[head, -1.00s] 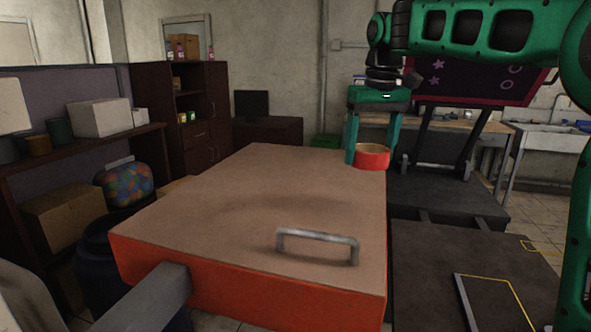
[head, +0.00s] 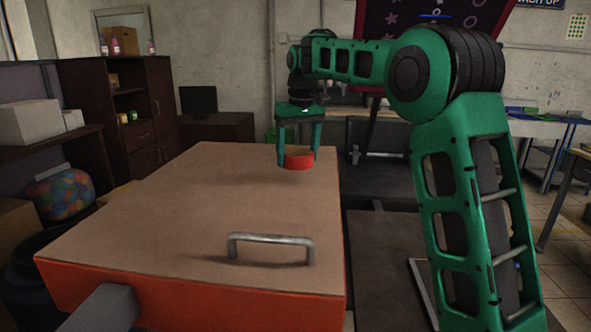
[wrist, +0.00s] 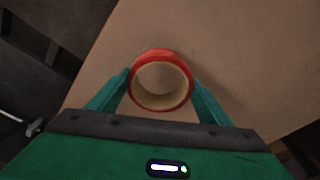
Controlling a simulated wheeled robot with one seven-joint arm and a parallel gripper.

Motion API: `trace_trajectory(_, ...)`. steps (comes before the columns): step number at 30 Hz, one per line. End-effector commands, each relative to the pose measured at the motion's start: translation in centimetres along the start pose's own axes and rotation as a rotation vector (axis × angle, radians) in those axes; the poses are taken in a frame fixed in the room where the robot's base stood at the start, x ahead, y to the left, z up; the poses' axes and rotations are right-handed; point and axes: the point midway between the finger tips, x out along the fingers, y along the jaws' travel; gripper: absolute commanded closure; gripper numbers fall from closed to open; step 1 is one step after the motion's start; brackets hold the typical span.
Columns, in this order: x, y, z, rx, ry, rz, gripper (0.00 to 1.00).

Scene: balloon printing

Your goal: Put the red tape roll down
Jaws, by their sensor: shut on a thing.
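The red tape roll (head: 299,161) is between the fingers of my gripper (head: 298,160), in the head view. My gripper is shut on it, with one green finger on each side. The roll is near the far right part of the brown top (head: 190,215) of a red-sided box. In the wrist view the roll (wrist: 161,54) shows as a red ring with a tan inner core, and the brown surface shows through its hole. My gripper (wrist: 161,85) grips it across its width. I cannot tell for sure whether the roll touches the surface.
A grey metal handle (head: 271,240) stands on the near right of the brown top. The rest of that top is clear. Dark equipment (head: 385,180) lies beyond its right edge. A dark cabinet (head: 125,115) and shelves stand at the left.

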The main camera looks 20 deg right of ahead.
Motion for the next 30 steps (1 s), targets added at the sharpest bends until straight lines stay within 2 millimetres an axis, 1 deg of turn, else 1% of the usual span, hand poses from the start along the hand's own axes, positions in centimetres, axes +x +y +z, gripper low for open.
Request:
trace_trajectory(5,0.8,0.0,-0.2,0.000,0.000,0.000,0.51)
trace_trajectory(12,3.9,0.0,0.2,0.000,-0.002,0.000,0.51)
trace_trajectory(23,4.3,0.0,0.2,0.000,0.001,0.000,0.51)
trace_trajectory(24,4.4,0.0,0.2,0.000,0.000,0.000,0.23)
trace_trajectory(26,4.4,0.0,0.2,0.000,0.000,0.000,0.09)
trace_trajectory(30,4.4,0.0,0.2,0.000,0.000,0.000,0.09)
